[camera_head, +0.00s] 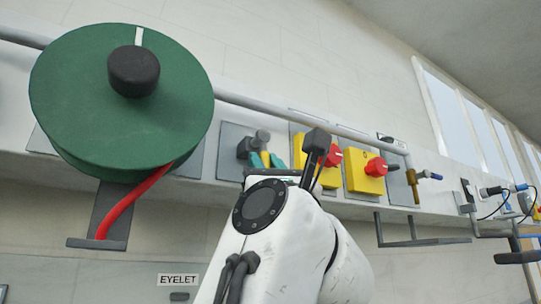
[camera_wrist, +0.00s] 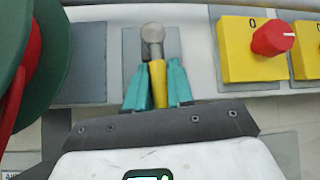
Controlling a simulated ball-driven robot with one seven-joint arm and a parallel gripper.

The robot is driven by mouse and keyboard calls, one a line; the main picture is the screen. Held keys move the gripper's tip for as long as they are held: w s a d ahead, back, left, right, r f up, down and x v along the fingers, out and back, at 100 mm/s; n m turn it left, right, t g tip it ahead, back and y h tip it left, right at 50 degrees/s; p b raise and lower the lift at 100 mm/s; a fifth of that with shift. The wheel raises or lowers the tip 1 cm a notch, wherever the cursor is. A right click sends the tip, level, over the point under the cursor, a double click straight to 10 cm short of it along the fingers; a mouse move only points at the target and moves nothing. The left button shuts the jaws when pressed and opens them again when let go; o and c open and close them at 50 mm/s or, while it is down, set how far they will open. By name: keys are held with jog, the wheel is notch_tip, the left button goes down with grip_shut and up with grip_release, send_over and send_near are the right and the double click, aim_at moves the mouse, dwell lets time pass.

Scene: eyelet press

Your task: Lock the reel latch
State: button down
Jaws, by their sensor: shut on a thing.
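The latch beside the reel shows in the wrist view as a grey plate (camera_wrist: 131,46) with a round grey metal pivot (camera_wrist: 152,36) and a yellow handle (camera_wrist: 158,86) pointing down toward me. My gripper (camera_wrist: 157,70) has its two teal fingers on either side of the yellow handle and is shut on it. In the head view my gripper (camera_head: 266,160) is at the same latch, with the grey pivot (camera_head: 262,137) just above the fingers. My arm hides part of the lower area. The green reel (camera_head: 75,95) with a black hub hangs to the left.
Yellow switch boxes with red knobs (camera_head: 376,167) sit close to the right of the latch. A red hose or cable (camera_head: 135,200) runs down from the reel to a bracket. A grey rail runs along the wall. Brackets (camera_head: 420,242) stick out below at right.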

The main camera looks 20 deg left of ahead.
jog(key=shift+s+a+m+t+h+p, duration=0.15)
jog(key=shift+s+m+t+h+p, duration=0.15)
jog(key=shift+m+t+h, duration=0.55)
jog(key=shift+w+m, duration=0.1)
jog(key=shift+m, duration=0.25)
jog(key=c, duration=1.1)
grip_release()
jog(key=shift+b+v, duration=2.2)
jog(key=shift+v, duration=3.2)
jog(key=shift+r, duration=0.1)
